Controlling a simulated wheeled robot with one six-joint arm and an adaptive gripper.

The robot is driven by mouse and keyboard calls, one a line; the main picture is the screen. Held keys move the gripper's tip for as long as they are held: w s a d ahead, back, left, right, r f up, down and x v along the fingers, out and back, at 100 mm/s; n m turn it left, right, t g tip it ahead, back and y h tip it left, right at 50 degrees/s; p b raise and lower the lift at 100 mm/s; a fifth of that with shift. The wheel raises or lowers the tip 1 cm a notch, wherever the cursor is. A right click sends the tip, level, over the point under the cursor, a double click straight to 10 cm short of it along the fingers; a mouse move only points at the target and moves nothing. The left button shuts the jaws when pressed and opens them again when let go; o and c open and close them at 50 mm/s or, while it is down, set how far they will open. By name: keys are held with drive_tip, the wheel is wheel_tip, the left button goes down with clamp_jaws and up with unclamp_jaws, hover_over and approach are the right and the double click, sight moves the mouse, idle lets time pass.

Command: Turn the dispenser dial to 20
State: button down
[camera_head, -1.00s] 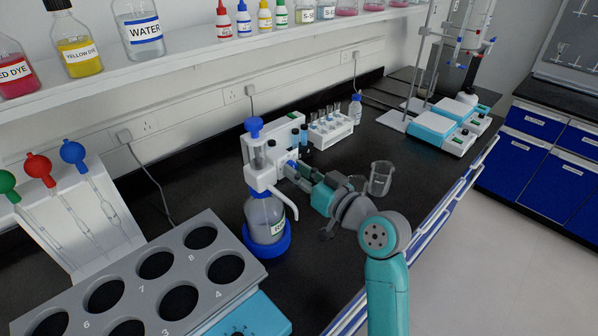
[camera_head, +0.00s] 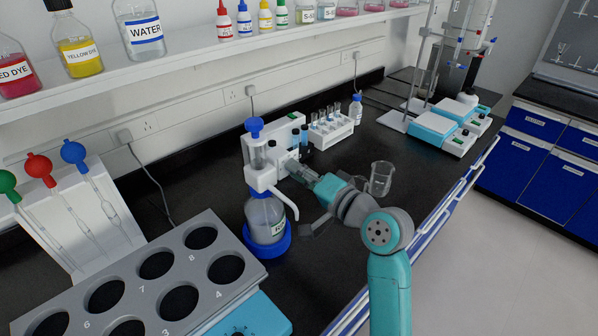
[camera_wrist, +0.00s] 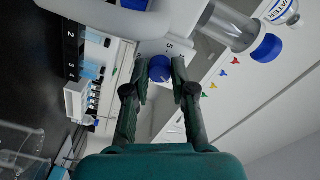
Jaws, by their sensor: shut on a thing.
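The bottle-top dispenser stands on the black bench, with a white body (camera_head: 262,178), a blue plunger knob (camera_head: 254,125) and a glass bottle (camera_head: 265,220) in a blue base ring. Its small blue dial (camera_wrist: 160,68) shows in the wrist view between my fingertips. My gripper (camera_head: 297,168) reaches the dispenser's right side and is shut on the dial; my gripper also shows in the wrist view (camera_wrist: 161,80). A "5" is readable on the white body just beyond the dial in the wrist view. The dial's pointer and other numbers are too small or hidden to read.
A beaker (camera_head: 381,178) stands just behind my wrist. A white rack (camera_head: 331,130) of tubes is behind the dispenser. A grey block with round wells (camera_head: 140,285) is at front left. The dispenser's spout (camera_head: 285,203) passes near my gripper. A shelf (camera_head: 190,48) of bottles runs above.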

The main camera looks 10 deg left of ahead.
drive_tip(key=shift+m, duration=1.1)
drive_tip(key=c, duration=1)
unclamp_jaws()
drive_tip(key=shift+o, duration=0.2)
drive_tip(key=v, duration=1.2)
drive_tip(key=shift+w+d, duration=0.1)
drive_tip(key=shift+d, duration=0.05)
